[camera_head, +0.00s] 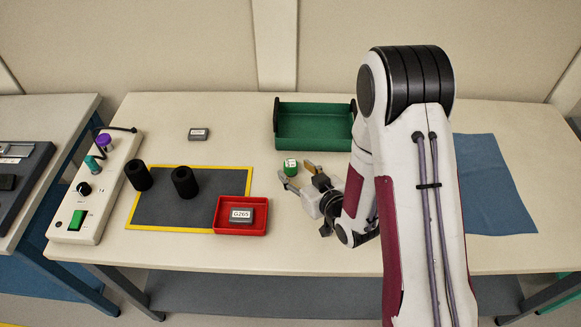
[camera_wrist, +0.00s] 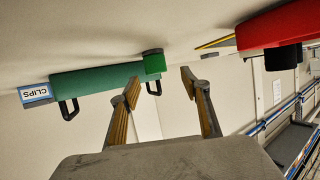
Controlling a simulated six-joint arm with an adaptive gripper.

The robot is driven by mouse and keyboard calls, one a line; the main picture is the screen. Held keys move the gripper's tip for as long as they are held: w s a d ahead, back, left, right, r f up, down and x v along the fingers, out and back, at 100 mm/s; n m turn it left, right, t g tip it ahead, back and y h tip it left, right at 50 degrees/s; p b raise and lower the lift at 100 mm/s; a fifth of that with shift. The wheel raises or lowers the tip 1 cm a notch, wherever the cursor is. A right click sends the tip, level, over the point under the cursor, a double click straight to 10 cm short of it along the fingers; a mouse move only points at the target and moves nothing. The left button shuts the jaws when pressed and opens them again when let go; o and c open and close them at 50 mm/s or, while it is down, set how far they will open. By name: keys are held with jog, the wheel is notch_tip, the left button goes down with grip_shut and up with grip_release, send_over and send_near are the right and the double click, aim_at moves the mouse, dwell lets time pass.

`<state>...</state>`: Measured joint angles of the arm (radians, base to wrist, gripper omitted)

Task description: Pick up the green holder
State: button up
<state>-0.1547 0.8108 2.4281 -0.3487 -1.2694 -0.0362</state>
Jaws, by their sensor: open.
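The green holder (camera_head: 291,168) is a small green cylinder with a pale top, standing on the table just in front of the green tray. It also shows in the wrist view (camera_wrist: 154,64), with a grey end against the tabletop. My gripper (camera_head: 296,175) is open and empty, low over the table, with one finger to each side of the holder's near side. In the wrist view the two tan-padded fingertips (camera_wrist: 160,82) are apart, and the holder appears beyond them, slightly left of the middle of the gap. I cannot tell whether any finger touches it.
The green tray (camera_head: 312,147) with dark handles stands behind the holder. A red tray (camera_head: 240,231) holding a grey block labelled G265 (camera_head: 241,215) is to the left, on a yellow-edged grey mat (camera_head: 160,212) with two black cylinders. A blue cloth (camera_head: 490,185) lies right.

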aim_at(291, 164)
jog(key=shift+w+a+f, duration=0.1)
jog(key=shift+w, duration=0.15)
jog(key=shift+d+x, duration=0.1)
jog(key=shift+x, duration=1.15)
jog(key=shift+d+x, duration=0.15)
jog(key=shift+x, duration=1.1)
jog(key=shift+w, duration=0.15)
jog(key=c, duration=1.2)
